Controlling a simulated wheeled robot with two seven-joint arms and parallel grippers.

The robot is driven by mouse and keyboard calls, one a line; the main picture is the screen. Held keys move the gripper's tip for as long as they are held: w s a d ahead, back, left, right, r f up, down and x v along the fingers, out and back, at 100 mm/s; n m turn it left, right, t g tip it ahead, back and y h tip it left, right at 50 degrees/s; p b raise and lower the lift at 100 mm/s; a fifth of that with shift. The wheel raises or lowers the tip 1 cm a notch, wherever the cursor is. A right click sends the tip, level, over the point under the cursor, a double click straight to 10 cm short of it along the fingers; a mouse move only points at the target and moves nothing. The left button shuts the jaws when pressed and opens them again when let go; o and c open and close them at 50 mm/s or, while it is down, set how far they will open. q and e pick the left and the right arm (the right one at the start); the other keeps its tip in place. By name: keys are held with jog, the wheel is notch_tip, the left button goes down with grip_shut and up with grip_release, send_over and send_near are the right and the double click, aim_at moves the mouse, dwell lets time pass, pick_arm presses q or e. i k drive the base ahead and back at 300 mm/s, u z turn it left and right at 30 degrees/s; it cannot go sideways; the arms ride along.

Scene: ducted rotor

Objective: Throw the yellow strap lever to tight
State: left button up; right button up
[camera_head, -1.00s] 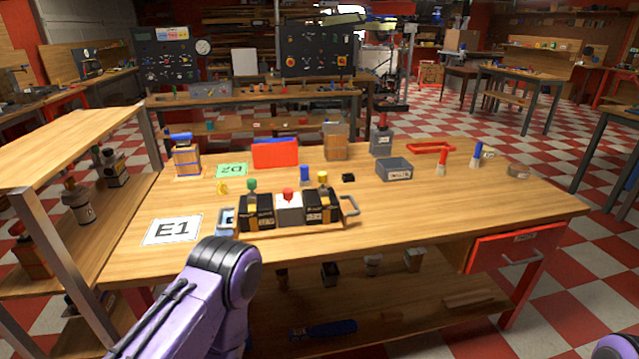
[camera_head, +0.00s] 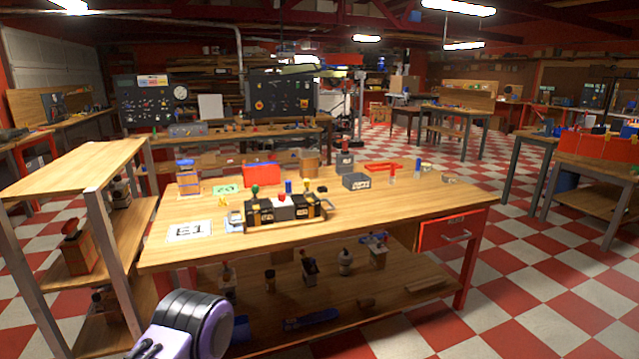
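The workbench (camera_head: 370,232) carries a low tray-like assembly with two black blocks, the left one (camera_head: 259,213) and the right one (camera_head: 306,207), both with yellow bands. A white block with a red knob (camera_head: 282,197) sits between them, and a grey handle (camera_head: 327,208) shows at the right end. A small yellow piece (camera_head: 222,201) lies on the bench left of the assembly. The yellow strap lever is too small to make out surely, and its position cannot be told. A purple link of my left arm shows at the bottom left, well short of the assembly. Neither gripper is in view.
An E1 card (camera_head: 190,231) lies at the bench's front left. A grey bin (camera_head: 356,181), a red box (camera_head: 262,173) and a red frame (camera_head: 384,166) stand behind. A wooden shelf unit (camera_head: 85,165) is close on the left. The bench's front right is clear.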

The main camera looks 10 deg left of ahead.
aim_at(306, 182)
jog(key=z, duration=0.55)
jog(key=i, duration=1.3)
jog(key=u, duration=0.5)
